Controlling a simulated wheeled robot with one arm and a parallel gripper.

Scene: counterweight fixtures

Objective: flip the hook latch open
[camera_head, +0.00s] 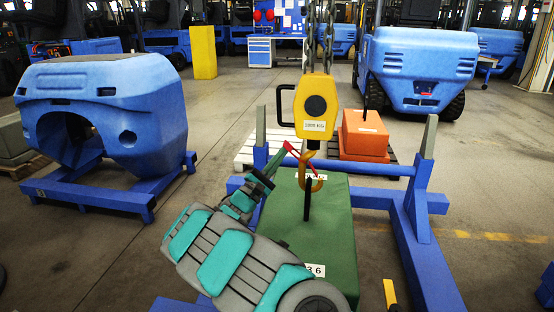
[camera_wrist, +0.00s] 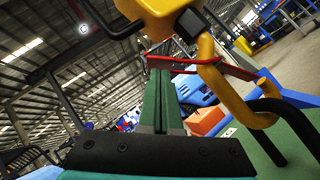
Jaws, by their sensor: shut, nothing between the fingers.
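The yellow hook (camera_head: 318,184) hangs below a yellow hoist block (camera_head: 316,88), just above a green counterweight (camera_head: 330,235). A thin red latch (camera_head: 291,149) sits at the hook and sticks out to its left; in the wrist view the red latch (camera_wrist: 205,64) crosses beside the hook (camera_wrist: 222,92). My gripper (camera_head: 274,168) is left of the hook, its tips close to the latch. In the wrist view my green fingers (camera_wrist: 160,72) are together and empty, their tips at the latch's left part. I cannot tell whether they touch it.
A black lifting bar (camera_head: 308,198) rises from the counterweight and passes by the hook. The block has a black side handle (camera_head: 281,105). A blue frame (camera_head: 412,225) surrounds the counterweight. An orange weight (camera_head: 363,136) stands behind. Open floor (camera_head: 490,215) lies at right.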

